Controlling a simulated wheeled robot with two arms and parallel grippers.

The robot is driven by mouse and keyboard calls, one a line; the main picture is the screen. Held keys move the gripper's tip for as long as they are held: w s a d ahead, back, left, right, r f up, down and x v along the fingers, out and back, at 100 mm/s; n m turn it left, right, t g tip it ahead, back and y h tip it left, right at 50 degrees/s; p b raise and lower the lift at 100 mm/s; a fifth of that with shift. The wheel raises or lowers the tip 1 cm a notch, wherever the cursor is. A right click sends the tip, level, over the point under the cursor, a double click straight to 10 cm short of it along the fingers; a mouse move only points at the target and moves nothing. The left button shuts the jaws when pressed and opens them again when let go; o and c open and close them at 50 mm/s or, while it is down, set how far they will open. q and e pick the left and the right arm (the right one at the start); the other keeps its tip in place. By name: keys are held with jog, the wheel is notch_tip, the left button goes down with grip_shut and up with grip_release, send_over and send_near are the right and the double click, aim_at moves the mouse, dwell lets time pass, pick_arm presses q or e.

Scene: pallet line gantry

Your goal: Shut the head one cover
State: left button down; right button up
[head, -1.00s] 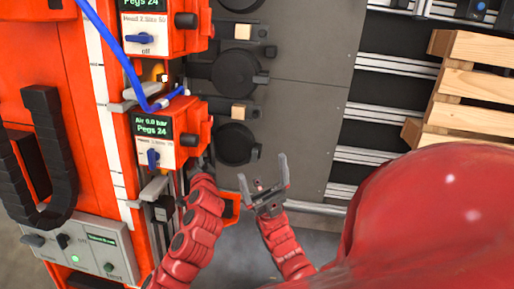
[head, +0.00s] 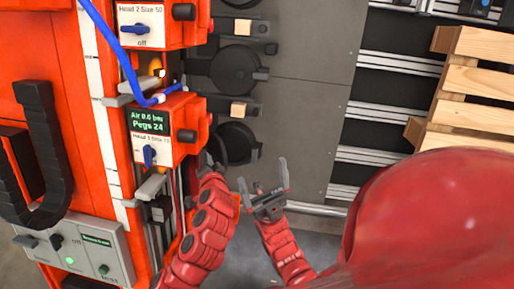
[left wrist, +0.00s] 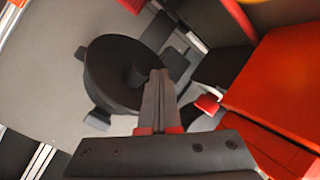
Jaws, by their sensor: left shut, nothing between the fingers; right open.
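The head one unit (head: 165,130) is the lower orange box, with a green display reading Pegs 24. To its right, a round black cover (head: 236,142) sits at the grey panel, looking tilted off it; how far it stands open I cannot tell. It fills the middle of the left wrist view (left wrist: 105,75). My left gripper (left wrist: 160,76) is shut and empty, its fingertips in front of the cover's right side; contact is unclear. In the head view its fingers are mostly hidden beyond the arm. My right gripper (head: 265,186) is open and empty, below and right of the cover.
Another round black cover (head: 234,71) and wooden blocks (head: 239,108) line the grey panel (head: 305,110) above. A blue hose (head: 105,40) hangs past the orange boxes. A control box (head: 85,248) is lower left. Wooden slats (head: 480,80) stand at right.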

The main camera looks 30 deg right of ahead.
pick_arm(q)
jog(key=shift+s+d, duration=0.2)
jog(key=shift+d, duration=0.2)
jog(key=shift+b, duration=0.3)
